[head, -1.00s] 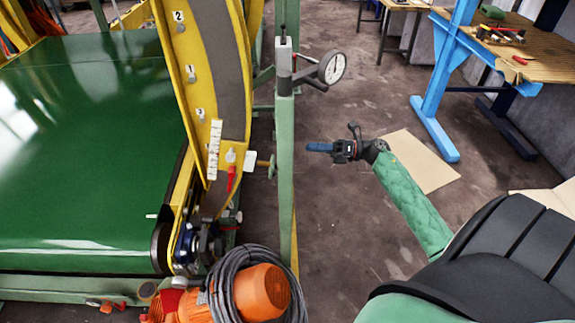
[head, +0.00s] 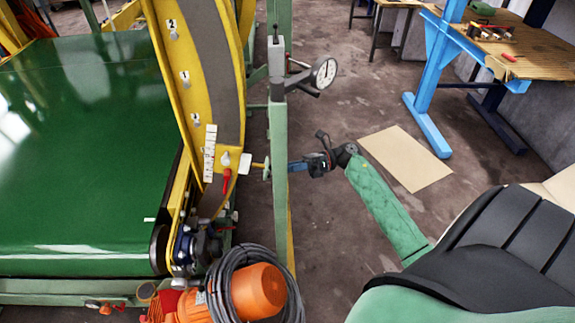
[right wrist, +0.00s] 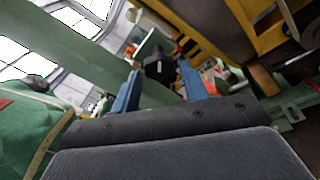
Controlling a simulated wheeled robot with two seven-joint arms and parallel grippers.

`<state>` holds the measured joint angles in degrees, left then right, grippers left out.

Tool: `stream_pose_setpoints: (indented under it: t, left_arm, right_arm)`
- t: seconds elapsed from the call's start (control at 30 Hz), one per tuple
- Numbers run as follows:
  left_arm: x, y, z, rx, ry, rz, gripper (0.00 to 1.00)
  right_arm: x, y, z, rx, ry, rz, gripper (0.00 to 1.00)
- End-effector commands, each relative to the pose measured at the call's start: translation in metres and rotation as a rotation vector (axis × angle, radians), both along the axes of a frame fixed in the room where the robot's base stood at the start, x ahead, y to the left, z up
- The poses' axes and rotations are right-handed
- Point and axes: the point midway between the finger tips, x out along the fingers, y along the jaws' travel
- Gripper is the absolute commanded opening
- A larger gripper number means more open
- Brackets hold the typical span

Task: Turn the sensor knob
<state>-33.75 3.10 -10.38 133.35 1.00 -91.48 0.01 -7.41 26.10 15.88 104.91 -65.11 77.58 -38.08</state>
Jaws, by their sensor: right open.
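A small dark knob (head: 266,169) on a brass-coloured stem juts from a white sensor block (head: 245,163) beside the green upright post (head: 280,140). My right gripper (head: 291,166) comes from the right in the head view, its blue fingertips near the post at about the knob's height. In the right wrist view the two blue fingers (right wrist: 160,82) are apart and nothing is gripped. A black round end, likely the knob (right wrist: 156,68), shows in the gap between the fingertips; I cannot tell whether it is touched. My left gripper is not in view.
A dial gauge (head: 324,73) sticks out from the post above my right arm. The yellow curved conveyor guide (head: 178,90) and green belt (head: 80,150) lie left. An orange motor with cable (head: 258,290) stands below. Floor on the right is open around a cardboard sheet (head: 408,160).

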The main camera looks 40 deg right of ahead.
Motion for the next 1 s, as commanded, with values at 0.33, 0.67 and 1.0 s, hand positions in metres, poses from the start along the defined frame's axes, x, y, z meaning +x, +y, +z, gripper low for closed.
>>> stream_pose_setpoints:
  t: [0.33,0.67,1.0]
  left_arm:
    - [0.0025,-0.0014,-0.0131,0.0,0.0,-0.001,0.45]
    - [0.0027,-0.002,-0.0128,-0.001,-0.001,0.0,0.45]
    - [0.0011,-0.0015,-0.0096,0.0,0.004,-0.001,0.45]
  right_arm:
    - [0.0029,0.0079,0.0002,0.0,0.0,0.0,0.45]
    - [0.0028,0.0076,0.0001,0.0,0.0,0.0,0.13]
    - [0.0032,0.007,-0.0014,0.027,0.046,0.013,0.13]
